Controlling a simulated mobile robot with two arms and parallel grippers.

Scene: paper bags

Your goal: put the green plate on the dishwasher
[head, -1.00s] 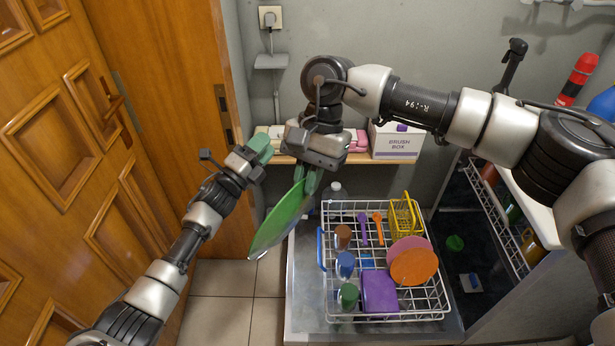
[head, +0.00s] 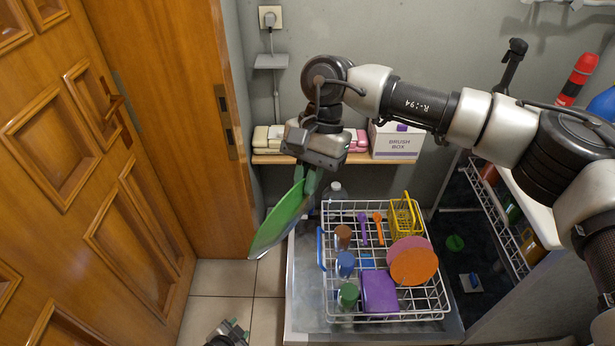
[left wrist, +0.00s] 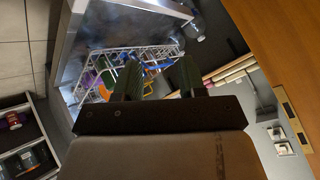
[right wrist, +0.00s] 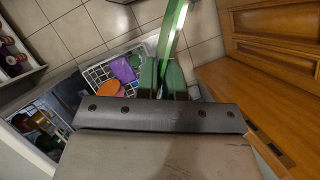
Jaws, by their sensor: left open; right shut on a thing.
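The green plate (head: 282,222) hangs steeply tilted from my right gripper (head: 306,180), left of the dish rack and above the floor. My right gripper is shut on its upper edge; the right wrist view shows the plate's green rim (right wrist: 173,30) between the fingers. The dishwasher (head: 305,290) is open, with its white wire rack (head: 385,317) out. The rack holds an orange plate (head: 414,267), a pink plate behind it, a purple block (head: 379,293) and several cups. My left gripper (head: 230,333) is open and empty at the bottom edge; its fingers show in the left wrist view (left wrist: 160,80).
A shelf (head: 275,158) behind carries a brush box (head: 397,142) and pink and cream items. A yellow basket (head: 404,215) stands at the rack's back right. A wooden door (head: 100,190) closes off the left. The rack's front left has cups.

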